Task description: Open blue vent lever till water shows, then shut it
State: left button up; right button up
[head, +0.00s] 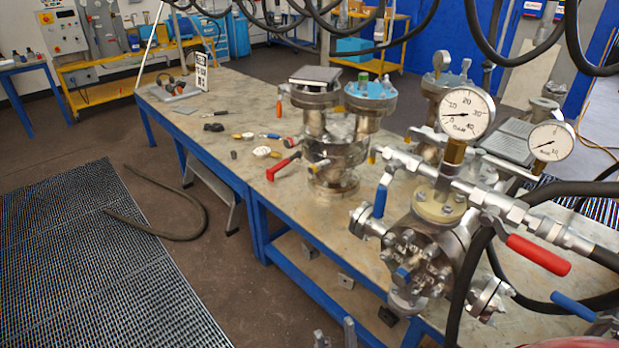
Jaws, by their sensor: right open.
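A blue lever (380,201) stands upright on the left end of the metal pipework above the flanged vessel (415,262). A second blue lever (573,306) slants at the lower right, near a hose. The frame does not show which one is the vent lever. I see no water at either. Two grey fingertips of my right gripper (336,334) show at the bottom edge, apart and empty, below and left of the vessel and clear of both levers. The rest of that gripper is cut off. My left gripper is not in view.
A red lever (538,254) juts out right of the vessel, below two gauges (467,113). Black hoses hang across the top and loop at the right. Another flanged vessel (333,155) with a red lever stands farther back on the blue-framed bench (245,105).

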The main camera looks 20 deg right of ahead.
aim_at(380, 202)
jog(key=i+j+u, duration=0.15)
jog(key=i, duration=0.3)
jog(key=i+j+u, duration=0.15)
jog(key=i, duration=0.25)
jog(key=i+j+u, duration=0.15)
jog(key=i, duration=0.3)
jog(key=i+z, duration=0.4)
jog(key=i+j+z, duration=0.15)
jog(key=i+z, duration=0.25)
jog(key=i+j+z, duration=0.2)
jog(key=z, duration=0.15)
jog(key=i+z, duration=0.15)
jog(key=z, duration=0.3)
jog(key=i+j+z, duration=0.15)
jog(key=z, duration=0.35)
jog(key=i+j+z, duration=0.1)
jog(key=z, duration=0.35)
jog(key=i+j+z, duration=0.1)
jog(key=j+z, duration=0.15)
jog(key=z, duration=0.2)
jog(key=j+z, duration=0.25)
jog(key=z, duration=0.25)
jog(key=j+z, duration=0.25)
jog(key=z, duration=0.2)
jog(key=j+z, duration=0.4)
jog(key=i+j+z, duration=0.1)
jog(key=j+z, duration=0.15)
jog(key=z, duration=0.15)
jog(key=j+z, duration=0.4)
jog(key=l, duration=0.1)
